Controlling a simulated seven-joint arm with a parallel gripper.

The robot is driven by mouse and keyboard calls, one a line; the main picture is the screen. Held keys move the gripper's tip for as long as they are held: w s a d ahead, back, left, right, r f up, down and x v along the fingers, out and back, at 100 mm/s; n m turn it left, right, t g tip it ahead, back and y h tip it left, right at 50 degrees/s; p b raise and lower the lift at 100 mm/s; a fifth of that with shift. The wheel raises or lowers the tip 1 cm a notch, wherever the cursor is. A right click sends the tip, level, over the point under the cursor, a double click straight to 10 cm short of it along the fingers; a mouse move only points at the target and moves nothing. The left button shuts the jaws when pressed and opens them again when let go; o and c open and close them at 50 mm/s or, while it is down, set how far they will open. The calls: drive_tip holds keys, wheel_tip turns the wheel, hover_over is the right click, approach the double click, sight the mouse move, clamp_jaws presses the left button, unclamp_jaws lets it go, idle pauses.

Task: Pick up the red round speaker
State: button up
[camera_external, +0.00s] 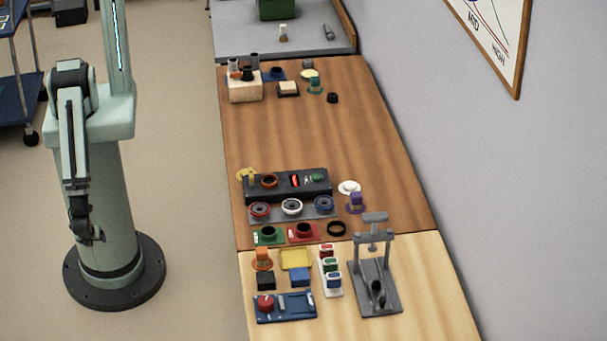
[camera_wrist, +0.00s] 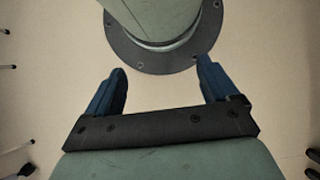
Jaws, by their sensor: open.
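A red-rimmed round speaker (camera_external: 259,210) with a dark centre sits at the left end of a grey holder (camera_external: 275,217) on the wooden table. A white-rimmed round one (camera_external: 291,206) and a blue-rimmed one (camera_external: 325,204) sit beside it in the same row. My gripper (camera_external: 82,230) hangs low beside my base, left of the table and well apart from the speaker. In the wrist view my gripper (camera_wrist: 161,66) has its two blue fingers apart with nothing between them.
A black panel (camera_external: 318,189) stands just behind the row. Green (camera_external: 268,236) and red (camera_external: 303,232) square pieces lie in front. A grey press-like stand (camera_external: 375,285) and a blue board (camera_external: 286,309) are nearer. The table's middle (camera_external: 300,135) is clear. A wall bounds the right.

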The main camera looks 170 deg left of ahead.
drive_tip(key=shift+c, duration=0.4)
drive_tip(key=shift+c, duration=1.4)
drive_tip(key=shift+w, duration=0.1)
